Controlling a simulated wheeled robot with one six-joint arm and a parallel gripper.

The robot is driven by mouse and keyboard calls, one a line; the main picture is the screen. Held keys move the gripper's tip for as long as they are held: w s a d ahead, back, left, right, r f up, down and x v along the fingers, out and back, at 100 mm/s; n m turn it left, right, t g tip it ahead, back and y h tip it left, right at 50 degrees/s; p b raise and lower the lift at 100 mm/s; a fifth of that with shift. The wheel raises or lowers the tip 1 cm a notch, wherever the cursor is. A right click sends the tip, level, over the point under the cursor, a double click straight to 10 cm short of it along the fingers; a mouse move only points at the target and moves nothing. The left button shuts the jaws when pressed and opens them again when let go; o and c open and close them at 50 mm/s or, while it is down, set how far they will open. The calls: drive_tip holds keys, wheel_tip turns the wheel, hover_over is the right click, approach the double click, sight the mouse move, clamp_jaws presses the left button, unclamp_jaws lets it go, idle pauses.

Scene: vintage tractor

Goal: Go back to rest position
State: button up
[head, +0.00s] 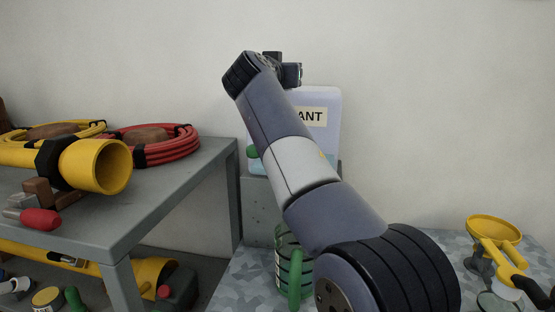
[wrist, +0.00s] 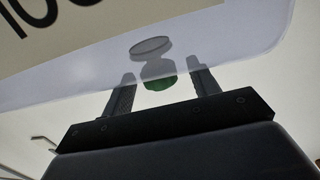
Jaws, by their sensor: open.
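My gripper (wrist: 162,72) is open in the wrist view, its two dark fingers apart with nothing held. A green part with a pale round end (wrist: 160,84) shows between and beyond the fingers, with a gap on either side; its distance is unclear. A pale translucent container (wrist: 235,45) with a cream label fills the upper wrist view. In the head view the container (head: 328,142) stands behind my raised arm, its label partly hidden and ending in "ANT". A green part (head: 252,152) shows at its left side. My fingers are hidden in the head view.
A grey table (head: 185,170) at left holds a yellow cylinder (head: 100,166), coiled red (head: 172,146) and yellow hoses. The wall above is clear.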

drive_tip(key=shift+d+r+n+y, duration=0.1)
drive_tip(key=shift+n+y, duration=0.35)
drive_tip(key=shift+y, duration=0.15)
drive_tip(key=shift+d+r+n+y, duration=0.1)
drive_tip(key=shift+n+y, duration=0.35)
drive_tip(key=shift+y, duration=0.15)
drive_tip(key=shift+n+t+y+p, duration=0.3)
drive_tip(key=shift+n+y+p, duration=0.3)
drive_tip(key=shift+y+p, duration=0.55)
drive_tip(key=shift+n+y+p, duration=0.3)
drive_tip(key=shift+y+p, duration=0.15)
drive_tip(key=shift+p, duration=0.15)
drive_tip(key=shift+f, duration=0.2)
